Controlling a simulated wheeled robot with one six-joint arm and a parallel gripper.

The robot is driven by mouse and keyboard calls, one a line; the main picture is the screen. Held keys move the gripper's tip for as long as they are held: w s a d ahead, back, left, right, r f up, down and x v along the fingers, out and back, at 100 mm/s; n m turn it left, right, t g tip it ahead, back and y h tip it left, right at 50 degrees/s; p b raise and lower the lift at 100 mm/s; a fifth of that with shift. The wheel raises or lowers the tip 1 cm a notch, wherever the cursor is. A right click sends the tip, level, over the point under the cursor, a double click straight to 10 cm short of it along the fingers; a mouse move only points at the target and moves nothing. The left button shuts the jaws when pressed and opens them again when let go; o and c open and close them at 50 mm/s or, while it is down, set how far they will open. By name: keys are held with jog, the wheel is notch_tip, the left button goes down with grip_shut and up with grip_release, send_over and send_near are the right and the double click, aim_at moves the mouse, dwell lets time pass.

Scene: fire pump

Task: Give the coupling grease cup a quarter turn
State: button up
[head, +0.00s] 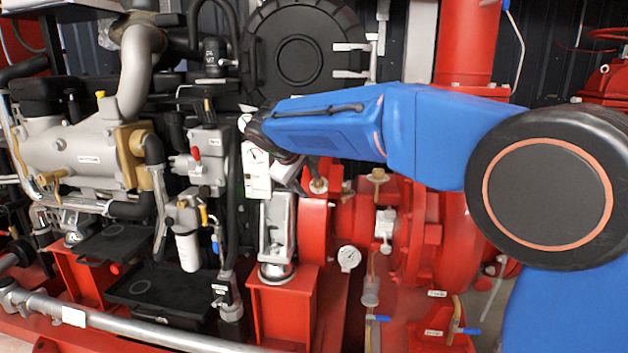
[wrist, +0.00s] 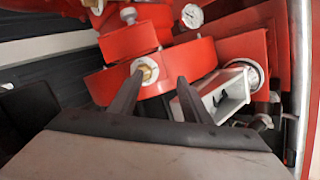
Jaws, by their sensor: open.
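The coupling grease cup, a small brass fitting with a pale collar, sits on the red coupling housing. It shows in the wrist view (wrist: 147,72) near the tip of the left finger, and in the head view (head: 318,185) just right of the end of my arm. My gripper (wrist: 161,78) is open, with its two dark fingers spread and nothing held between them. The cup lies between the fingertips in the picture, closer to the left one; I cannot tell whether they touch.
A grey metal bracket (wrist: 222,95) lies close to the right finger. A brass valve (head: 378,176) sits right of the cup. Engine parts crowd the left.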

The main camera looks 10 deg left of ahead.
jog(key=s+a, duration=0.2)
jog(key=s, duration=0.5)
jog(key=shift+s+a, duration=0.2)
jog(key=shift+d, duration=0.1)
